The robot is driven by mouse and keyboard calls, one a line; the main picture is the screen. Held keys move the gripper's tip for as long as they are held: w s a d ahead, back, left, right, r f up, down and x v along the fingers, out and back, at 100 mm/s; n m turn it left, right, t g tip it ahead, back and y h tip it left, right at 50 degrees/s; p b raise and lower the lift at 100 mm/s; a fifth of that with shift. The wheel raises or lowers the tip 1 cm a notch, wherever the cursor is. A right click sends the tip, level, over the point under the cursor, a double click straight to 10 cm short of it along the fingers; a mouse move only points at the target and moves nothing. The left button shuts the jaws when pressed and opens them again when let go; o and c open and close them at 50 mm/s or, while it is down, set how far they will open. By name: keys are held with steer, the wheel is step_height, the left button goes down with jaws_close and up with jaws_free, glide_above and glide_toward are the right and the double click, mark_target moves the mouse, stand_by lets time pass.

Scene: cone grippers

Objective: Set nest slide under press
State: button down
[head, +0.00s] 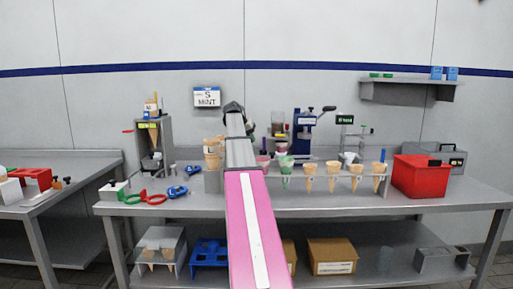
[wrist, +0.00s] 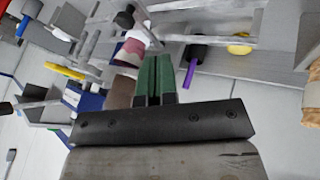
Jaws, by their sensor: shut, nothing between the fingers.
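In the head view, the blue press (head: 303,130) with a dark lever stands on the bench, right of my arm. A nest slide is not clearly distinguishable; small parts crowd the area beside the press. Pink and maroon round pieces (head: 282,146) stand left of the press, and similar pieces (wrist: 131,48) show in the wrist view. My gripper (wrist: 154,72) has green fingers that are together and empty in the wrist view, with the maroon pieces just left of them in the picture. In the head view my arm reaches over the bench, and its end partly hides what lies behind it.
A rack of cones (head: 333,171) lines the bench front, with a red bin (head: 420,175) to its right. Stacked cones (head: 212,154) stand left of my arm. In the wrist view, a purple handle (wrist: 189,76) and metal frames lie close around the fingers.

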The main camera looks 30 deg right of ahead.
steer(key=shift+v, duration=1.55)
steer(key=n+h, duration=0.2)
steer(key=n, duration=2.4)
glide_toward(271, 157)
steer(key=x, duration=0.4)
steer(key=shift+w+d+f, duration=0.1)
steer(key=shift+d+f, duration=0.25)
steer(key=shift+d, duration=0.25)
steer(key=shift+d, duration=0.1)
